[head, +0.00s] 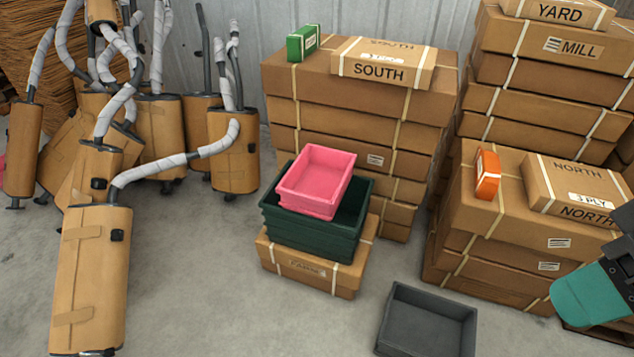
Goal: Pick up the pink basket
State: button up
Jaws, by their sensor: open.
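The pink basket (316,180) is a small open rectangular tub in the middle of the head view. It looks empty and sits, slightly turned, on top of dark green crates (315,235). The crates are nested or stacked and rest on a low cardboard box (310,271). My gripper (592,293) shows only in part at the right edge, as a teal piece with dark parts behind it. It is open, well to the right of the pink basket and apart from it. The rest of it is cut off by the frame.
A grey tub (428,322) stands on the floor at front centre. Cardboard box stacks (363,90) rise behind the basket and at right (545,80), with a green box (303,43) and an orange box (487,174) on top. Wrapped mufflers (93,275) crowd the left. Floor front left of centre is clear.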

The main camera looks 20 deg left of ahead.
aim_at(315, 184)
jog(key=k, duration=0.6)
jog(key=u, duration=0.55)
jog(key=i, duration=0.6)
jog(key=u, duration=1)
jog(key=i, duration=1.15)
jog(key=u, duration=0.1)
